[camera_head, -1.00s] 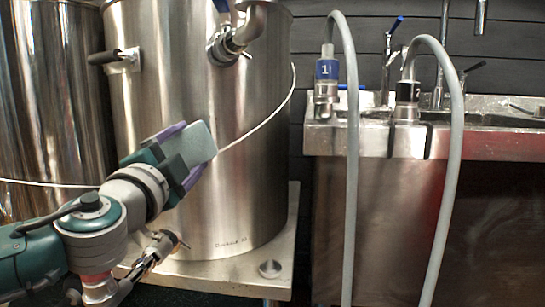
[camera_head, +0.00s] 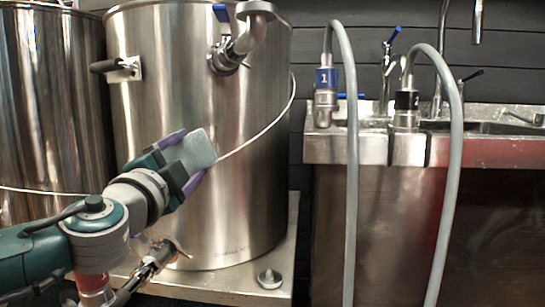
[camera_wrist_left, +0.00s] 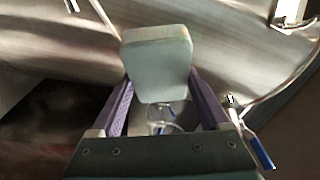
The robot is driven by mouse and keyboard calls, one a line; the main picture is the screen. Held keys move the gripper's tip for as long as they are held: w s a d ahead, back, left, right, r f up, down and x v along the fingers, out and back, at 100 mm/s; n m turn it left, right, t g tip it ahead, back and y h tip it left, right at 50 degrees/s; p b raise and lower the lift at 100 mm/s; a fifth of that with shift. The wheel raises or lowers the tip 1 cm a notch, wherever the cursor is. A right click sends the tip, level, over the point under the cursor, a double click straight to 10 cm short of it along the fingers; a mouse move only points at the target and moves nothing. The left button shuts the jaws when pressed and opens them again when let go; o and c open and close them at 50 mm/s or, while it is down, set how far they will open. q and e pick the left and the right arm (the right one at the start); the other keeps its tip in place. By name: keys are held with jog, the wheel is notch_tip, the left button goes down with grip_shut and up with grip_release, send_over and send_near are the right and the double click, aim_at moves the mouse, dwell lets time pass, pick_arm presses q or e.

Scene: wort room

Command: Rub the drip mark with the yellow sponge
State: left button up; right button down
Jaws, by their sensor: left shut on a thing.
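My left gripper (camera_head: 187,160) has purple fingers and is shut on a pale grey-green block (camera_head: 201,148), which looks like the sponge, though it does not look yellow here. The block sticks out past the fingertips, in front of the steel vat (camera_head: 240,195). I cannot tell whether it touches the vat wall. In the left wrist view the block (camera_wrist_left: 158,60) sits upright between the two fingers, with the curved steel wall behind it. I cannot make out a drip mark on the vat. My right gripper is not in view.
The vat has a side handle (camera_head: 118,68), a valve pipe (camera_head: 243,42) and a thin white line curving round it. It stands on a steel platform (camera_head: 235,287) with a small metal knob (camera_head: 269,279). A sink (camera_head: 490,150) with grey hoses (camera_head: 352,200) is at right.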

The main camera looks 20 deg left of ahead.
pick_arm(q)
jog(key=shift+w+a+b, duration=0.45)
jog(key=shift+w+b, duration=0.15)
jog(key=shift+w, duration=0.1)
jog(key=shift+d, duration=0.1)
